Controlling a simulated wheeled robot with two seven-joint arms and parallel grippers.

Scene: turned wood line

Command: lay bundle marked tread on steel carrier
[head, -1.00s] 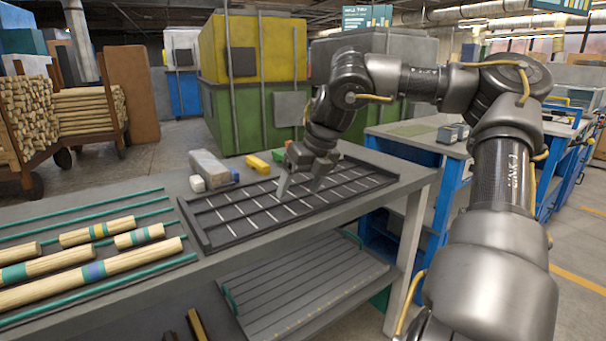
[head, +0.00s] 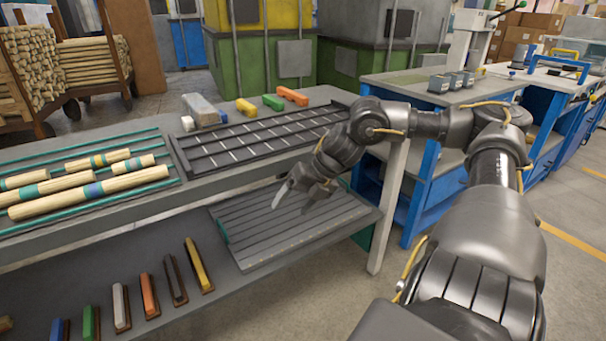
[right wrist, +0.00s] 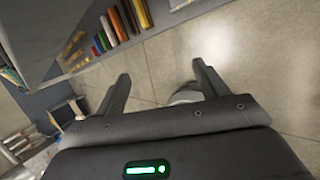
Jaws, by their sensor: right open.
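Several pale wooden rods or bundles with coloured bands lie on a rack with green rails at the left of the bench; the longest (head: 125,179) has a blue band. No tread mark is readable. A dark gridded tray (head: 189,167) lies on the bench top, empty. A grey ribbed tray (head: 300,232) lies on the lower shelf, also empty. I cannot tell which is the steel carrier. My right gripper (head: 298,197) is open and empty, in front of the bench edge and overlapping the lower tray in view. It also shows in the right wrist view (right wrist: 160,75), above the floor.
Coloured blocks, including an orange one (head: 292,96), stand behind the dark tray. Several coloured bars, one yellow (head: 198,264), lie on the lower shelf. A white bench leg (head: 388,210) stands right of the lower tray. A blue workbench (head: 425,190) stands further right.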

